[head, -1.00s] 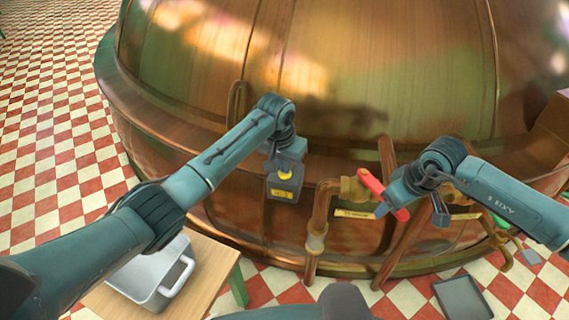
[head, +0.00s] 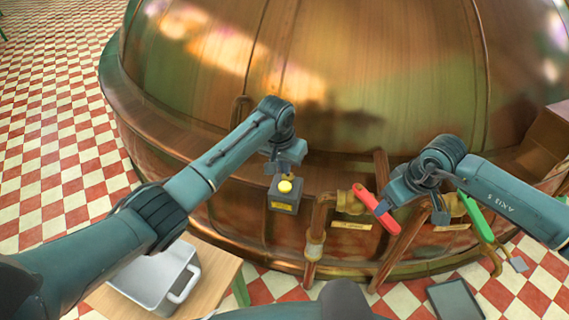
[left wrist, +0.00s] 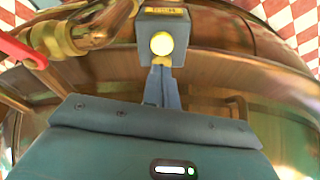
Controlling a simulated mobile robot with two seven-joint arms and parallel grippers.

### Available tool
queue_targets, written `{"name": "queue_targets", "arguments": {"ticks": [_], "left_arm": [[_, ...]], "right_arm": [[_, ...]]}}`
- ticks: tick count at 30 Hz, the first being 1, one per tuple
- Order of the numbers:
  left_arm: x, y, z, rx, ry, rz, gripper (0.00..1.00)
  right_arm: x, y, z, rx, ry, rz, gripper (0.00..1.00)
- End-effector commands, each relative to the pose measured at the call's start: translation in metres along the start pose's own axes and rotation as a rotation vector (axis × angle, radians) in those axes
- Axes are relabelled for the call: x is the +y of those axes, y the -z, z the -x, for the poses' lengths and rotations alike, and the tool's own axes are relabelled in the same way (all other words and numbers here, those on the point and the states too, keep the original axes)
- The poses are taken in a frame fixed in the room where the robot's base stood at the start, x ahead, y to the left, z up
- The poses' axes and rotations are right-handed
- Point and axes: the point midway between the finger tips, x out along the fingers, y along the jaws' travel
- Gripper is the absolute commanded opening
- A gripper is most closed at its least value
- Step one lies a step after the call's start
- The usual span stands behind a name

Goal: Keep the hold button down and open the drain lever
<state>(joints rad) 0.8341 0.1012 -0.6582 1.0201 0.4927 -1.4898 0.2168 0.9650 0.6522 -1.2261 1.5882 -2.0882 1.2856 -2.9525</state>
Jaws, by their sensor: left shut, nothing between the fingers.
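The button box (head: 284,205) is dark grey with a round yellow button (head: 285,186) on top, mounted before the copper kettle. In the left wrist view the button (left wrist: 161,44) looks bright. My left gripper (head: 286,172) is shut and empty just above the button; its fingertips (left wrist: 162,64) look very close, but contact is unclear. A red lever (head: 366,197) and a green lever (head: 474,211) sit on brass valves with small label plates; I cannot read which is the drain. My right gripper (head: 411,212) has its fingers apart, one overlapping the red lever; contact is unclear.
The copper kettle (head: 400,60) fills the back. Copper pipes (head: 314,245) run down between the button box and red lever. A grey-white tray (head: 140,280) stands on a wooden table at lower left. A dark tray (head: 455,300) lies on the tiled floor at lower right.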

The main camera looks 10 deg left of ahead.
Motion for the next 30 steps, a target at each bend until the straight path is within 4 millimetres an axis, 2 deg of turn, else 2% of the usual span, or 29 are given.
{"name": "queue_targets", "arguments": {"ticks": [1, 30], "left_arm": [[0.000, 0.001, 0.008, 0.000, 0.000, 0.000, 0.00], [0.001, 0.015, 0.074, 0.000, -0.001, 0.001, 0.00]], "right_arm": [[0.000, 0.002, 0.008, 0.000, 0.000, 0.000, 0.55], [0.000, 0.021, 0.083, 0.000, 0.000, 0.000, 0.55]]}}
